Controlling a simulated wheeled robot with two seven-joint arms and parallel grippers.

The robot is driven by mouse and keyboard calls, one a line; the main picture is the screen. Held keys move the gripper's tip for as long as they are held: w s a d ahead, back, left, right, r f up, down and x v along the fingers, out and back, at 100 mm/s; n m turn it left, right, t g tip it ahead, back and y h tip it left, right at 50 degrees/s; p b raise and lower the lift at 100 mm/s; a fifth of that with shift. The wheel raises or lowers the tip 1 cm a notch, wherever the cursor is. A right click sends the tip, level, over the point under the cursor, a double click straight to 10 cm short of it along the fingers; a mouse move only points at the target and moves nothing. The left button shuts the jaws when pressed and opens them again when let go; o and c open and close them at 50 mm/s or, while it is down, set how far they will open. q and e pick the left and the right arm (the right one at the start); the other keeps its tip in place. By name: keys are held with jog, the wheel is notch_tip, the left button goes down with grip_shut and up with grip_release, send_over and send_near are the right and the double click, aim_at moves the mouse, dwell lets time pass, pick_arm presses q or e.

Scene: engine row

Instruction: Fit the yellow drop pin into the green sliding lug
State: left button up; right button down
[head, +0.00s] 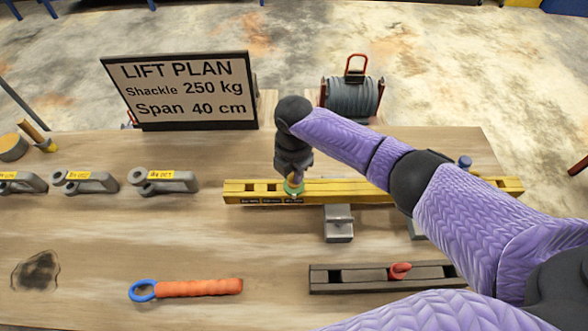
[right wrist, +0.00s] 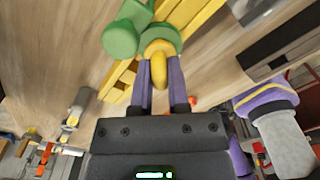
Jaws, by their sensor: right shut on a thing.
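The yellow drop pin (right wrist: 158,68) is between the purple fingers of my right gripper (right wrist: 161,88), which is shut on it. The green sliding lug (right wrist: 158,38) lies just beyond the pin in the right wrist view, and the pin's end overlaps its round part. I cannot tell how far the pin is inside it. In the head view my right gripper (head: 293,175) points down over the green lug (head: 293,188), which sits on the yellow slotted beam (head: 250,190). The gripper hides most of the pin there. My left gripper is not in view.
A grey block (head: 338,225) stands by the beam's front. A dark slotted rail (head: 330,278) with a red piece (head: 400,270) and an orange handle (head: 200,288) lie nearer. Several grey shackles (head: 160,181) line the left. A sign (head: 185,90) and cable reel (head: 352,95) stand behind.

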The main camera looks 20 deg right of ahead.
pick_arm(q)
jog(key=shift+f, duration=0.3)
pick_arm(e)
jog(key=shift+f, duration=0.35)
jog(key=c, duration=0.5)
grip_release()
jog(key=shift+c, duration=0.2)
notch_tip(320, 180, up, 9)
jog(key=shift+r+p, duration=0.2)
jog(key=shift+p, duration=0.8)
jog(key=shift+r, duration=0.35)
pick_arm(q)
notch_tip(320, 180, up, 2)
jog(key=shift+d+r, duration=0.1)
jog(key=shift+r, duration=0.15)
pick_arm(e)
jog(key=shift+f, duration=0.1)
